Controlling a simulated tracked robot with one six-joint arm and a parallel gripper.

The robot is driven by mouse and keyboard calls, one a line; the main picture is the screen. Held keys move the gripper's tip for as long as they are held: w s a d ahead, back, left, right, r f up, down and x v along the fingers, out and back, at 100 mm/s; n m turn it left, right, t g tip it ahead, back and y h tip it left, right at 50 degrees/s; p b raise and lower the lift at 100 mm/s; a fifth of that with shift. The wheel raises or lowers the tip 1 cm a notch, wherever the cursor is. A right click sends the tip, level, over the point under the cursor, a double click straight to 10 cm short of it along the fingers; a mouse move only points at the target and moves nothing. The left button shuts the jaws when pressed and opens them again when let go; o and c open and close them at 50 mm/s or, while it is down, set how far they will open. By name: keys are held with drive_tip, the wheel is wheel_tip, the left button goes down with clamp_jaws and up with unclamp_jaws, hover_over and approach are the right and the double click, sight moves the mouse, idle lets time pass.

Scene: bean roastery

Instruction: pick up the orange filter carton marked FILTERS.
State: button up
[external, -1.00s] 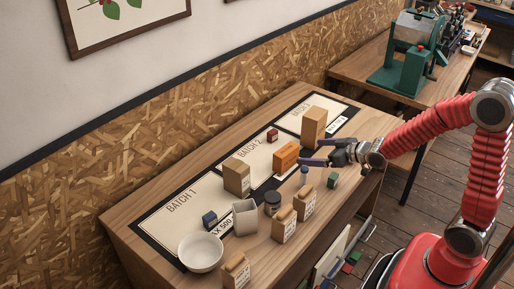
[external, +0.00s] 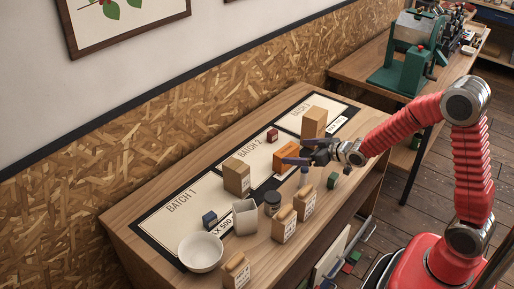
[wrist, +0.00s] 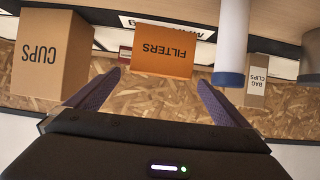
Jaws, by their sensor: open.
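The orange filter carton (external: 287,151) stands on the mat on the bench, with its lower part partly behind my finger in the external view. In the wrist view the orange carton (wrist: 163,48) shows its FILTERS face upside down, in the middle at the top. My gripper (external: 299,153) is open at the carton's right side, with its purple fingers pointing left. In the wrist view my gripper's fingers (wrist: 159,79) lie to either side of the carton's width, with the tips near its edge. I see no contact.
A tan CUPS carton (wrist: 52,55) is left of the fingers in the wrist view; a white blue-ended cylinder (wrist: 233,40) is close right. A small red box (external: 272,135) sits behind the carton. A green block (external: 333,181) lies near my arm.

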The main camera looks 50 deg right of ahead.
sight(291, 152)
drive_tip(key=shift+x, duration=0.8)
drive_tip(key=shift+x, duration=2.6)
drive_tip(key=shift+f, duration=0.1)
drive_tip(key=shift+s, duration=0.1)
drive_tip(key=c, duration=0.9)
